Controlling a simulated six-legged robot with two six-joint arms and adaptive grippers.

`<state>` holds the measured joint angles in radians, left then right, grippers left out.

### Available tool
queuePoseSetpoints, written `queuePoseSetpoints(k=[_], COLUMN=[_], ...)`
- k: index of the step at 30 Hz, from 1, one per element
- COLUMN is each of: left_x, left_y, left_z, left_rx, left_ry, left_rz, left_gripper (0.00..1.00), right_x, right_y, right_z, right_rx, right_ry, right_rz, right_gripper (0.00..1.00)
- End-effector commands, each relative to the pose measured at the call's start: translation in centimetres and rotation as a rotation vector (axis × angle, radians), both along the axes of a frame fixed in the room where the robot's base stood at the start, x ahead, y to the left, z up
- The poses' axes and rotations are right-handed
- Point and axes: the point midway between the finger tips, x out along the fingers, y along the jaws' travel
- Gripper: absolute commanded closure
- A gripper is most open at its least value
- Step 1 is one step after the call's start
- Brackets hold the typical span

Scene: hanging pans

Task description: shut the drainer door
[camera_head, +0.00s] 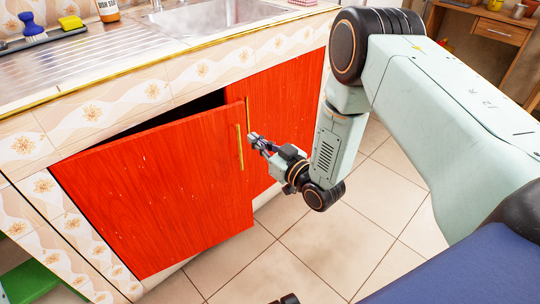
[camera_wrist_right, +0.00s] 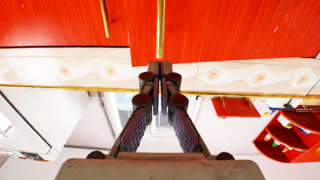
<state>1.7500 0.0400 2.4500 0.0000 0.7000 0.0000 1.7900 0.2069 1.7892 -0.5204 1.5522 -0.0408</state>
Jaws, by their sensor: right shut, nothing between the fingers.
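The drainer door (camera_head: 160,190) is the left red cabinet door under the metal draining board. It stands ajar, with a dark gap along its top edge. Its thin gold upright handle (camera_head: 240,147) is near its right edge. My right gripper (camera_head: 254,140) is shut and empty, just right of this handle; I cannot tell whether it touches. In the right wrist view, which looks upside down, the shut fingers (camera_wrist_right: 160,72) point at the drainer door (camera_wrist_right: 225,30) and its handle (camera_wrist_right: 161,30). My left gripper does not show clearly.
The right red door (camera_head: 290,95) looks shut, with its own gold handle (camera_head: 248,112). The sink (camera_head: 215,18) and draining board (camera_head: 95,65) are above. Tiled floor (camera_head: 330,235) in front is clear. A wooden desk (camera_head: 490,30) stands at the back right.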

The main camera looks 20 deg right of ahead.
Motion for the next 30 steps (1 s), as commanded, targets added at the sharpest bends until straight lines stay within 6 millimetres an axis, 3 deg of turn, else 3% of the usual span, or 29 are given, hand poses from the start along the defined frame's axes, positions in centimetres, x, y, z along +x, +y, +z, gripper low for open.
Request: queuePoseSetpoints(k=[3, 10, 30], left_x=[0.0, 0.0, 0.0], left_y=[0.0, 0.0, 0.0], left_z=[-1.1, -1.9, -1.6], left_rx=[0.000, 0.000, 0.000], left_ry=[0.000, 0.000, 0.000], left_rz=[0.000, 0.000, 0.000], left_gripper=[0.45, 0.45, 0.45], right_x=[1.9, 3.9, 4.0], right_y=[0.7, 1.3, 0.9], right_z=[-0.2, 0.0, 0.0], right_rx=[-0.001, 0.000, 0.000], right_ry=[-0.003, -0.002, 0.001], right_rz=[0.002, 0.000, 0.001], right_gripper=[1.00, 1.00, 1.00])
